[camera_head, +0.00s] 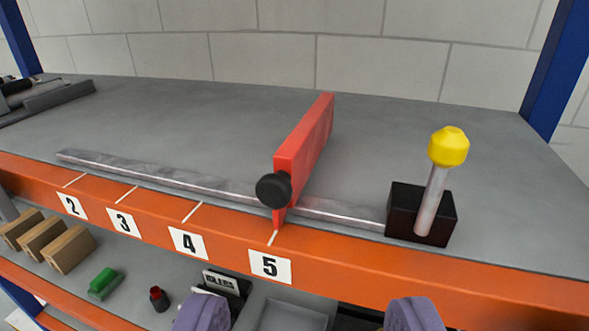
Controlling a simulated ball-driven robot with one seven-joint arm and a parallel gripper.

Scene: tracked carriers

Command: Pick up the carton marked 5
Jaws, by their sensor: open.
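I see no carton bearing a 5. The number 5 shows on a white label (269,266) on the orange front edge of the upper shelf. Three brown cartons (68,250) sit on the lower shelf at the left; I can make out no numbers on them. My gripper (310,314) shows as two purple fingertips at the bottom edge, wide apart and open, in front of the lower shelf. Nothing is held between them. A red slider (305,140) with a black knob stands on the metal rail (170,178), its pointed lower end above the 5 label.
A lever with a yellow knob (448,147) stands on a dark block (405,205) at the right. A green object (104,283), a small red-and-black item (159,298) and a dark box with a white label (222,281) lie on the lower shelf. A blue post (555,65) stands right.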

